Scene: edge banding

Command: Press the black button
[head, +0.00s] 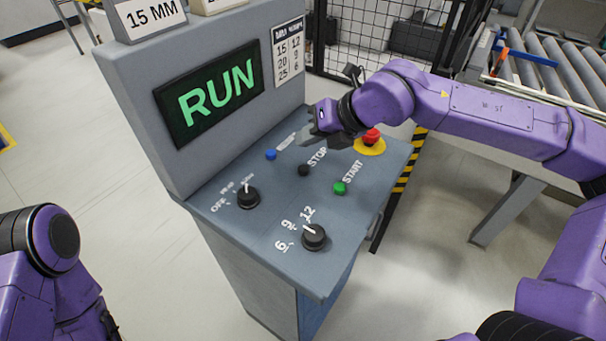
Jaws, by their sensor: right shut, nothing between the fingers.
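The black button (304,170) sits on the sloped top of the grey control panel (225,222), beside the word STOP. My right gripper (303,142) is shut and empty. In the picture it lies just above and behind the black button, near the blue button; a gap shows between its tip and the black button. I cannot tell its exact height over the panel. My left arm shows at the lower left, but its gripper is not in view. The panel's screen (211,93) reads RUN in green.
Close by on the panel are a blue button (271,155), a green START button (340,188), a red emergency button (371,136) on a yellow base and two black knobs (249,196) (314,237). A roller conveyor (560,75) and a mesh fence stand behind.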

